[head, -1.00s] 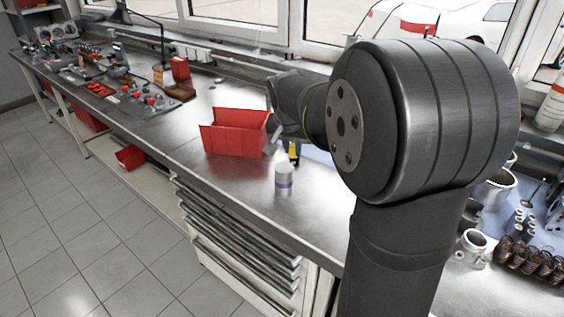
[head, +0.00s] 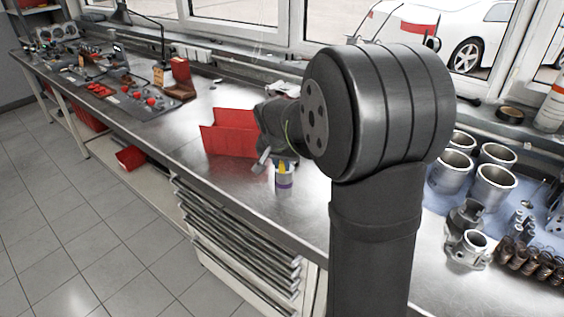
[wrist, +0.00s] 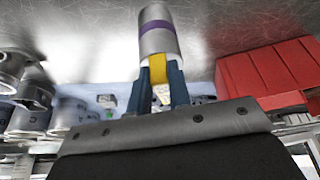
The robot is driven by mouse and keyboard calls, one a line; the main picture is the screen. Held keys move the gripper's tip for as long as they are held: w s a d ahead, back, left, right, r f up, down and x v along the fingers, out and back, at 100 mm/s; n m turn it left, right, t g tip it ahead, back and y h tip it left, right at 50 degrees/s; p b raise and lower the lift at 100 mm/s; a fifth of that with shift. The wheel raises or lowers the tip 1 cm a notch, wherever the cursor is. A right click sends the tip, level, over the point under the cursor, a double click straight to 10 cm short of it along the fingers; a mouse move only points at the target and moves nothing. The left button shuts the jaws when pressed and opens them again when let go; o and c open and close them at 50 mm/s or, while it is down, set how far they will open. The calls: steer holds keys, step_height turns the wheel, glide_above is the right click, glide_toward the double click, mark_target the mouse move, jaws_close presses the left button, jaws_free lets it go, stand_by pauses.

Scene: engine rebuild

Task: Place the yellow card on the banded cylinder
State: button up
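The banded cylinder (head: 284,183) stands upright on the metal bench, pale with a purple band; it also shows at the top of the wrist view (wrist: 158,32). The yellow card (wrist: 157,69) is between the two blue fingers of my gripper (wrist: 159,80), with a finger against each side. In the head view the card (head: 282,168) shows as a small yellow patch at the cylinder's top edge. I cannot tell whether it touches the cylinder. My wrist hides part of the gripper in the head view.
A red bin (head: 228,133) stands just left of and behind the cylinder. Metal cylinder liners (head: 494,186) and other engine parts sit on a blue mat at the right. The bench front edge is close to the cylinder. Bare bench lies right of it.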

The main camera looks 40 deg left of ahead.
mark_target(282, 162)
steer(key=o, duration=0.4)
steer(key=shift+o, duration=0.2)
steer(key=shift+r, duration=0.1)
steer(key=shift+r, duration=0.35)
steer(key=v, duration=1.1)
steer(key=shift+r, duration=0.25)
steer(key=shift+s, duration=0.15)
steer(key=x, duration=1.2)
steer(key=shift+d+f, duration=0.1)
steer(key=shift+f, duration=0.15)
step_height(282, 162, up, 2)
steer(key=shift+r, duration=0.75)
